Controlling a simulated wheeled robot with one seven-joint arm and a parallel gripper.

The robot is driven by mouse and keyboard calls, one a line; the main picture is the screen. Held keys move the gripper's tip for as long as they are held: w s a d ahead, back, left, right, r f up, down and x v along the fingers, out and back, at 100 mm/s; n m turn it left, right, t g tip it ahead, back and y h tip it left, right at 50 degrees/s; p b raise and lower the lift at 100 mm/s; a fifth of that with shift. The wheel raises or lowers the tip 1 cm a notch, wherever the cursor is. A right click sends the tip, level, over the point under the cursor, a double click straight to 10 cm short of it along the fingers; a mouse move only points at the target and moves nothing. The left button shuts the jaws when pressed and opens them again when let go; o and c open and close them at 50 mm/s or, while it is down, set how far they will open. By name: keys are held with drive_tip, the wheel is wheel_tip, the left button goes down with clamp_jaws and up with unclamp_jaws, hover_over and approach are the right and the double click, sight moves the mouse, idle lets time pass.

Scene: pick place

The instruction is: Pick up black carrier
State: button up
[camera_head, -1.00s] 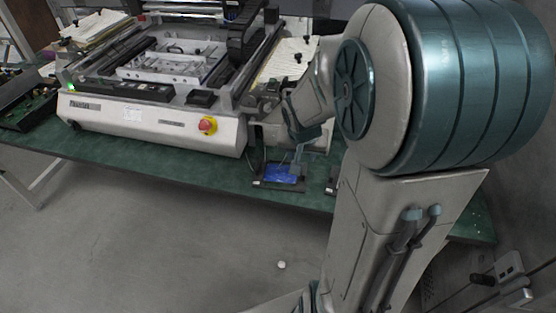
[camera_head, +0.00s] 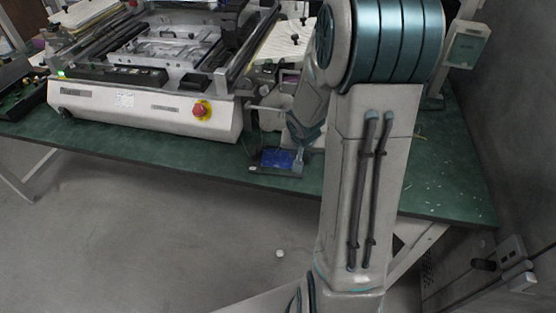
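A black carrier (camera_head: 276,171) with a bright blue panel lies flat on the green table, close to its front edge, right of the machine. My gripper (camera_head: 297,164) points down at the carrier's right end, over or touching the blue panel's right edge. Its fingertips are small and partly hidden, so I cannot tell whether they are open or shut on the carrier. My arm covers the table just right of it.
A large white machine (camera_head: 150,112) with a red stop button (camera_head: 200,109) stands left of the carrier. Papers (camera_head: 282,42) lie behind it. The green table (camera_head: 440,180) is mostly clear on the right. A small white object (camera_head: 280,253) lies on the floor.

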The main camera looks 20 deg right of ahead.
drive_tip(key=shift+w+d+f, duration=0.1)
drive_tip(key=shift+w+f, duration=0.15)
drive_tip(key=shift+f, duration=0.45)
clamp_jaws()
